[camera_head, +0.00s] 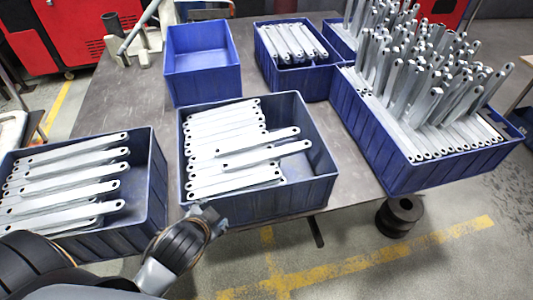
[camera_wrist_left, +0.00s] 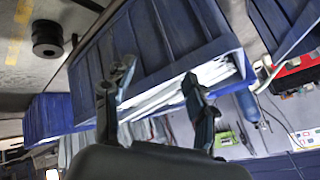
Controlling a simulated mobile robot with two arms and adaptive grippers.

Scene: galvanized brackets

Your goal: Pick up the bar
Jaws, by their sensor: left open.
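Galvanized grey bars lie stacked in the middle blue bin (camera_head: 318,185). Two of them lie askew on top: an upper bar (camera_head: 258,140) and a lower bar (camera_head: 266,155) that reaches farther right. My left gripper (camera_head: 207,212) is at the near left front of this bin, low by its outer wall. In the left wrist view my left gripper (camera_wrist_left: 158,84) has its two fingers spread apart with nothing held between them. Beyond the fingers, a blue bin (camera_wrist_left: 150,40) shows with pale bars (camera_wrist_left: 215,72) at its opening. My right gripper is not in view.
A left bin (camera_head: 157,190) holds more bars. An empty blue bin (camera_head: 202,62) stands behind. A back bin (camera_head: 318,82) holds bars, and a large right bin (camera_head: 420,175) holds many upright ones. Bare table (camera_head: 130,95) shows at left. A dark spool (camera_head: 399,215) is beyond the table edge.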

